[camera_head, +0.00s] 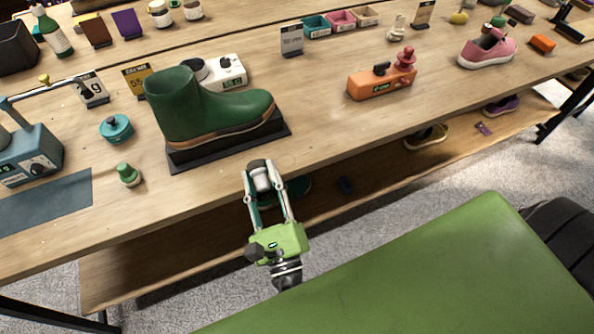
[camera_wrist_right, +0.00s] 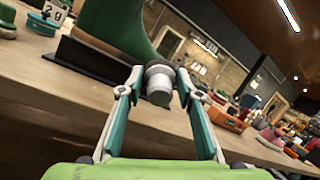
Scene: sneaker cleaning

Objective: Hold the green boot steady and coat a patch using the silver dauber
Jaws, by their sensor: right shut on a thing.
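The green boot (camera_head: 195,108) stands upright on a black stand (camera_head: 240,141) near the table's front edge, its toe pointing right. It also shows in the right wrist view (camera_wrist_right: 118,24), cut off at the top. My right gripper (camera_head: 261,176) is in front of the table edge, below and right of the boot. It is shut on a small silver-grey cylindrical thing with a dark part, which looks like the silver dauber (camera_wrist_right: 159,86). The dauber looks apart from the boot. My left gripper is not in view, and nothing is seen holding the boot.
A teal lidded pot (camera_head: 116,128) and a small green knobbed item (camera_head: 129,175) stand left of the boot. A white device (camera_head: 228,72) is behind it. An orange device (camera_head: 382,82) stands right. The table front between boot and orange device is clear.

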